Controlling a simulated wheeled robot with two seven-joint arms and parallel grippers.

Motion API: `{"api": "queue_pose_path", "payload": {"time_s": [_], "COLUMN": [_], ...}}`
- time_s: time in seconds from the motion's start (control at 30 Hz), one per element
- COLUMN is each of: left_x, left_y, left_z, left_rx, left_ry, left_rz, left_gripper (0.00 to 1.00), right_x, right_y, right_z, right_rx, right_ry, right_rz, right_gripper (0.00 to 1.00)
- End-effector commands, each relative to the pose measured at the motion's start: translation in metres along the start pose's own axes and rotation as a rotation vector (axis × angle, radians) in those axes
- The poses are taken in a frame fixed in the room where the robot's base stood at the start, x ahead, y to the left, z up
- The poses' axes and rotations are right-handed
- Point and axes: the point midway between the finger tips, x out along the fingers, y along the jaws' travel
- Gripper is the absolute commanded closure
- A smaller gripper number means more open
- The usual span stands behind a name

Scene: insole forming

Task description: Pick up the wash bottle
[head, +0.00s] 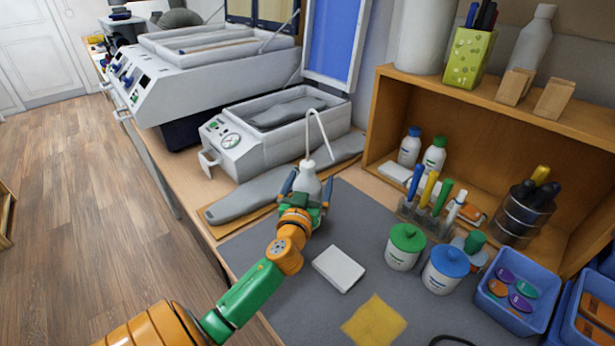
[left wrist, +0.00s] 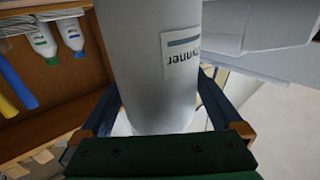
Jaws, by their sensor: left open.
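The wash bottle (head: 307,178) is white with a thin bent spout and stands upright on the grey mat, in front of the small forming machine. My left gripper (head: 308,193) is at the bottle, with one finger on each side of its body. In the left wrist view the bottle (left wrist: 150,65) fills the middle, with part of a label showing. The open fingers of the left gripper (left wrist: 160,112) flank it there. Whether they touch it is hard to tell. My right gripper is not in view.
A grey insole sheet (head: 245,197) lies left of the bottle. A white block (head: 338,269), a yellow cloth (head: 374,320), a green-lidded jar (head: 405,247) and a blue-lidded jar (head: 445,269) are on the mat. A wooden shelf (head: 385,110) stands at the right.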

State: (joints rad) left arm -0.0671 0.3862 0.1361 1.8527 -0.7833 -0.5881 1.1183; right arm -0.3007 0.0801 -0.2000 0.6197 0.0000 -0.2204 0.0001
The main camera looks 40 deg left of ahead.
Motion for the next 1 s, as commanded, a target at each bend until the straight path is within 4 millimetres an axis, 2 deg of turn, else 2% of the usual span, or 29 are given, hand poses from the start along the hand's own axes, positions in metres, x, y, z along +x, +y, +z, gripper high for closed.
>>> {"api": "queue_pose_path", "payload": {"time_s": [0.23, 0.27, 0.6, 0.63, 1.0], "left_x": [0.0057, 0.0057, 0.0054, 0.0054, 0.0056], "left_y": [-0.0002, -0.0002, -0.0002, -0.0001, -0.0003], "left_z": [0.0007, 0.0007, 0.0008, 0.0007, -0.0066], "left_rx": [-0.001, -0.001, -0.001, 0.000, -0.002], "left_ry": [-0.001, -0.001, -0.001, -0.001, 0.002], "left_rz": [0.000, 0.000, 0.000, 0.000, -0.001], "left_gripper": [0.00, 0.03, 0.94, 1.00, 1.00], "right_x": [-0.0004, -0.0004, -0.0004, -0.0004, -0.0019], "right_y": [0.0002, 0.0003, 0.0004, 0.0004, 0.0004], "right_z": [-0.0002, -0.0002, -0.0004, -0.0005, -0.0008], "right_rx": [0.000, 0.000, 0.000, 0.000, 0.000], "right_ry": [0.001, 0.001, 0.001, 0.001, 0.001], "right_rz": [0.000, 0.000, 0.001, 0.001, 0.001], "right_gripper": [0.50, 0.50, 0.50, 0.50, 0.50]}}
